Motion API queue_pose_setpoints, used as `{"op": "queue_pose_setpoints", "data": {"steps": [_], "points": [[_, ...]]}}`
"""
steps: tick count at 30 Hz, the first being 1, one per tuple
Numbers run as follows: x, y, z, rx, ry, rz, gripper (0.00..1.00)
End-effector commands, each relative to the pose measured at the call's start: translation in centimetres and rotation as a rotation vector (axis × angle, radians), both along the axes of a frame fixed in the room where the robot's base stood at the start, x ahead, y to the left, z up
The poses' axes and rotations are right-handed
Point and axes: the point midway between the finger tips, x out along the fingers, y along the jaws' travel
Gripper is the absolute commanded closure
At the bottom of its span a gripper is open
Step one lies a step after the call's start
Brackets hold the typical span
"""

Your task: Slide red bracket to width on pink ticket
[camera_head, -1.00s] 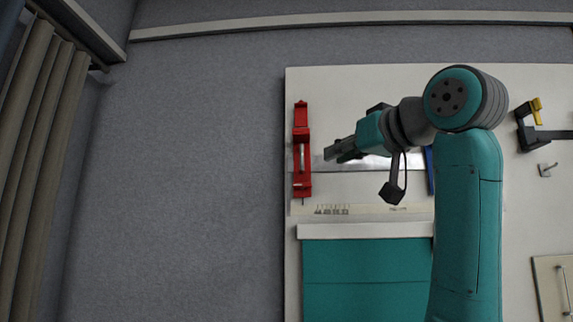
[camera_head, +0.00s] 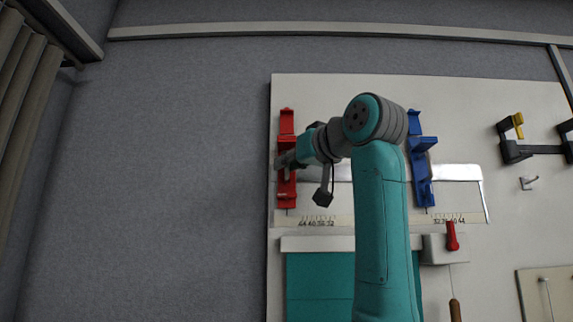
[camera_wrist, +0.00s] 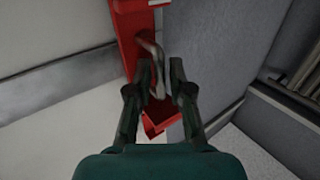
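The red bracket (camera_head: 286,122) stands upright on the rail near the left edge of the wall board in the head view. Its lower tip is left of the left scale's printed numbers (camera_head: 316,222). In the wrist view the red bracket (camera_wrist: 130,28) carries a curved grey handle (camera_wrist: 158,68). My gripper (camera_wrist: 154,82) is open, with one finger on each side of this handle; I cannot tell whether they touch it. In the head view my gripper (camera_head: 281,161) overlaps the bracket's middle. I see no pink ticket in either view.
A blue bracket (camera_head: 421,180) stands on the rail (camera_head: 455,172) to the right, behind my arm. A white box with a red lever (camera_head: 452,236) is below it. A black and yellow clamp (camera_head: 516,140) and a hook (camera_head: 529,183) are farther right. Wall left of the board is bare.

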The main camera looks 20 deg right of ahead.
Motion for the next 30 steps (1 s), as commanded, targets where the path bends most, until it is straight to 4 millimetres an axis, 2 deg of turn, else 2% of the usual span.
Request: {"op": "queue_pose_setpoints", "data": {"steps": [11, 14, 23, 26, 30], "points": [[0.6, 0.2, 0.0, -0.001, -0.001, -0.001, 0.8], [0.6, 0.2, 0.0, -0.001, 0.0, 0.0, 1.0], [0.6, 0.0, 0.0, -0.001, 0.0, -0.001, 1.0], [0.3, -0.8, 0.0, -0.001, -0.001, -0.002, 1.0], [-0.4, -3.6, 0.0, -0.001, 0.0, -0.007, 1.0]]}}
